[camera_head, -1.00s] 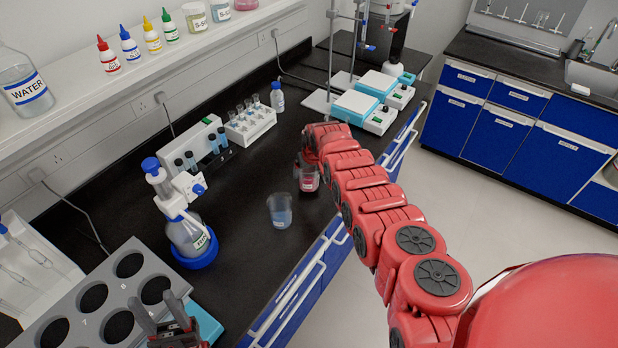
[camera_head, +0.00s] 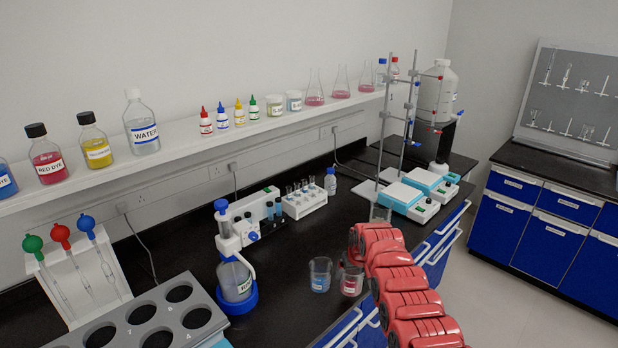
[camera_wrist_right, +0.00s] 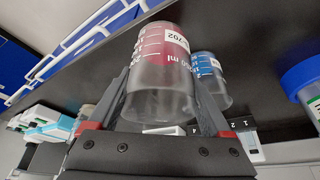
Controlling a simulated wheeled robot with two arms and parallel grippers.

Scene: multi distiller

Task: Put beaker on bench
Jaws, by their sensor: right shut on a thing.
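A clear beaker with red liquid (camera_head: 351,282) and a white label is at the bench's front part, just right of a beaker with blue liquid (camera_head: 320,275). My right gripper (camera_head: 356,264) reaches down to the red beaker. In the right wrist view its two fingers (camera_wrist_right: 165,105) are shut on the sides of the red beaker (camera_wrist_right: 160,75), and the blue beaker (camera_wrist_right: 207,75) is close behind. I cannot tell whether the red beaker touches the black bench (camera_head: 285,312). My left gripper is out of view.
A grey rack with round holes (camera_head: 130,315) is at the lower left. A tube rack (camera_head: 304,202) and hotplates (camera_head: 402,197) stand behind. A clear glass vessel (camera_head: 380,213) shows behind my right arm.

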